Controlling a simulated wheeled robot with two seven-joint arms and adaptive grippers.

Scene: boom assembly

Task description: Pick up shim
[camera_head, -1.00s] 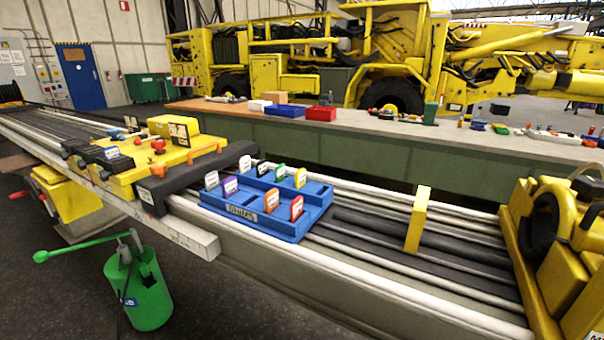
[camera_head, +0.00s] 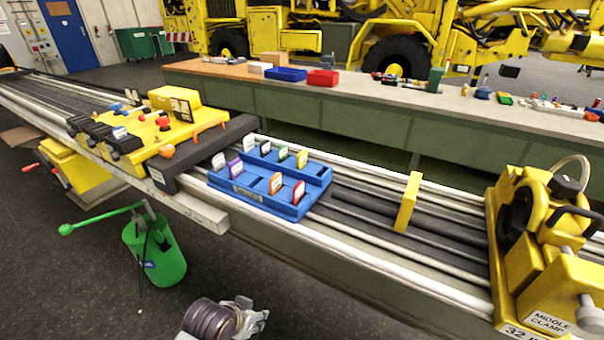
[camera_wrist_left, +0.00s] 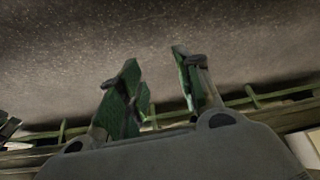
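Several upright shims in different colours stand in the slots of a blue tray (camera_head: 240,193) on the rails. A white shim (camera_head: 219,161) and a purple shim (camera_head: 235,169) are at its left end. A green shim (camera_head: 282,153) and a yellow shim (camera_head: 301,159) stand in the back row. An orange shim (camera_head: 276,184) and a red shim (camera_head: 298,192) are at the front right. My left gripper (camera_head: 252,318) is low at the bottom edge, in front of the rails and well apart from the tray. In the left wrist view its fingers (camera_wrist_left: 158,95) are spread with nothing between them. My right gripper is not in view.
A yellow upright bar (camera_head: 407,202) crosses the rails right of the tray. The yellow middle clamp (camera_head: 525,255) stands at the right end. A yellow carriage with a black end bar (camera_head: 215,152) is just left of the tray.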

